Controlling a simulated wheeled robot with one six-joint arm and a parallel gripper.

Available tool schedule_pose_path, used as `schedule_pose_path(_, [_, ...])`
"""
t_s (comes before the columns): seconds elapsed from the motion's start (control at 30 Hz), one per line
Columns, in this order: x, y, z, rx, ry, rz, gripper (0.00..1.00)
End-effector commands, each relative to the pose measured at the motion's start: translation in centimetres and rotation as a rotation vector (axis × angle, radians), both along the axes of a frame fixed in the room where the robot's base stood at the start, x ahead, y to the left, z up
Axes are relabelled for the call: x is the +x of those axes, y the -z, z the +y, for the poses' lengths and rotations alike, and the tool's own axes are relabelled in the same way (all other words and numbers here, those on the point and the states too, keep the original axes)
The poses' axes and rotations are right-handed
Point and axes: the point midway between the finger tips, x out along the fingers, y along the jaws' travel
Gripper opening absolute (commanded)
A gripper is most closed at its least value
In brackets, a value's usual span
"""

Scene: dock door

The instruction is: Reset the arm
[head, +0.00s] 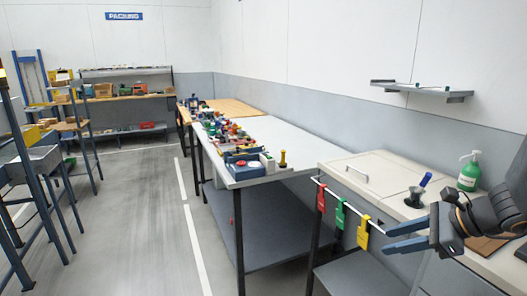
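My gripper (408,235) is at the lower right of the head view, at the end of my dark arm. Its two blue fingers point left and stand apart with a gap between them. Nothing shows between the fingers. It is in front of the beige counter (345,173), near the counter's front edge. How high it is above or before the counter I cannot tell.
A rail with red (321,197), green (340,213) and yellow tags (363,231) runs along the counter front. A green pump bottle (469,174) and a blue-handled tool in a holder (415,197) stand behind my gripper. A long white table (263,135) holds many parts. The left floor (130,215) is clear.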

Motion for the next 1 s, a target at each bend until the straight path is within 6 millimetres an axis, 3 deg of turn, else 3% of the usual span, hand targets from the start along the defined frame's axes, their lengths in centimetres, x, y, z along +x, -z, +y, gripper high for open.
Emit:
schedule_pose_path(0.03, [-1.0,0.6,2.6,-0.069,-0.129,0.014,0.37])
schedule_pose_path(0.1, [-2.9,1.6,5.5,-0.179,-0.324,0.025,0.37])
schedule_pose_path(0.3, [-7.7,3.6,10.2,-0.501,-0.890,-0.009,0.37])
schedule_pose_path(0.43, [-9.6,4.0,11.7,-0.704,-1.256,-0.087,0.37])
schedule_pose_path(0.63, [-10.2,3.9,13.2,-0.937,-1.691,-0.233,0.37])
schedule_pose_path(0.8, [-10.0,3.6,14.0,-1.025,-1.852,-0.305,0.37])
schedule_pose_path(1.0, [-10.0,3.6,14.0,-1.035,-1.875,-0.314,0.37])
